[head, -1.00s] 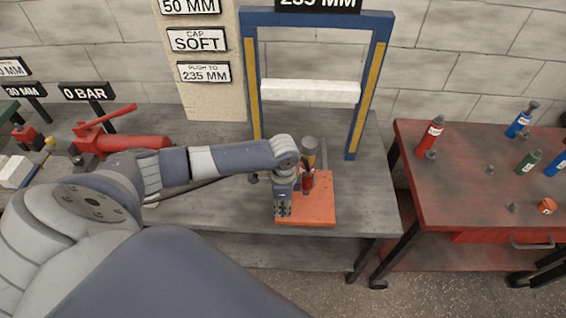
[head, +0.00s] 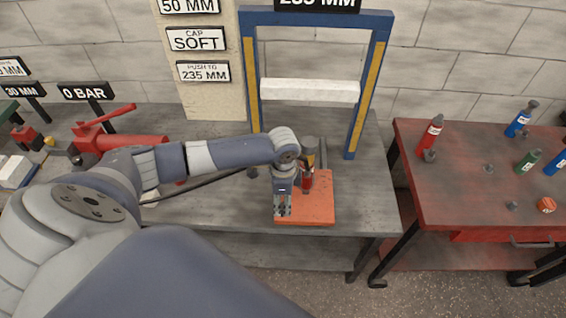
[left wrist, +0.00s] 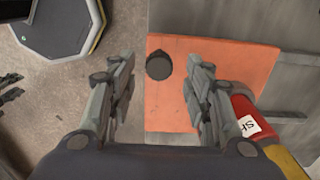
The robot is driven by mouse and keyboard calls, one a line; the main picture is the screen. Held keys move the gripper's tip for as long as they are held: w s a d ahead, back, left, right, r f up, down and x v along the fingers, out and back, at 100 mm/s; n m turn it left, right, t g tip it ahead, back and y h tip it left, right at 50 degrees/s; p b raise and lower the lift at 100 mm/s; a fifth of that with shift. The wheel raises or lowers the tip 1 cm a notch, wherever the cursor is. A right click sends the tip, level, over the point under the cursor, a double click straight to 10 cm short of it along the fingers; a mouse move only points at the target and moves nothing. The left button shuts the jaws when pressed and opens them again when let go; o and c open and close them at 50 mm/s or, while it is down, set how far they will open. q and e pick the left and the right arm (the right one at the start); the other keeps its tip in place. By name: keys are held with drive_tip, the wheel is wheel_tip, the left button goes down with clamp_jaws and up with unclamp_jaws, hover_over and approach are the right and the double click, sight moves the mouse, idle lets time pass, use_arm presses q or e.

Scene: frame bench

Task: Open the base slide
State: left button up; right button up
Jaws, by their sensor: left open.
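The base slide appears as an orange plate (head: 318,207) at the front edge of the grey bench, under the blue frame; it also shows in the left wrist view (left wrist: 235,58). A round dark knob (left wrist: 159,66) sits near the plate's edge in the left wrist view. My left gripper (head: 283,212) points down over the left part of the plate. In the left wrist view its fingers (left wrist: 158,88) are open and empty, with the knob between and beyond them; I see no contact. My right gripper is not in view.
A red cylinder (head: 307,181) with a yellow and grey upper part stands on the plate, close beside my left gripper. The blue frame (head: 252,82) with a white crossbar (head: 310,91) rises behind. A red pump (head: 130,145) is left. A red table (head: 465,185) with bottles stands right.

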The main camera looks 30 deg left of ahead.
use_arm(q)
wheel_tip(320, 180, up, 10)
idle(0.3)
drive_tip(key=shift+d, duration=0.1)
idle(0.3)
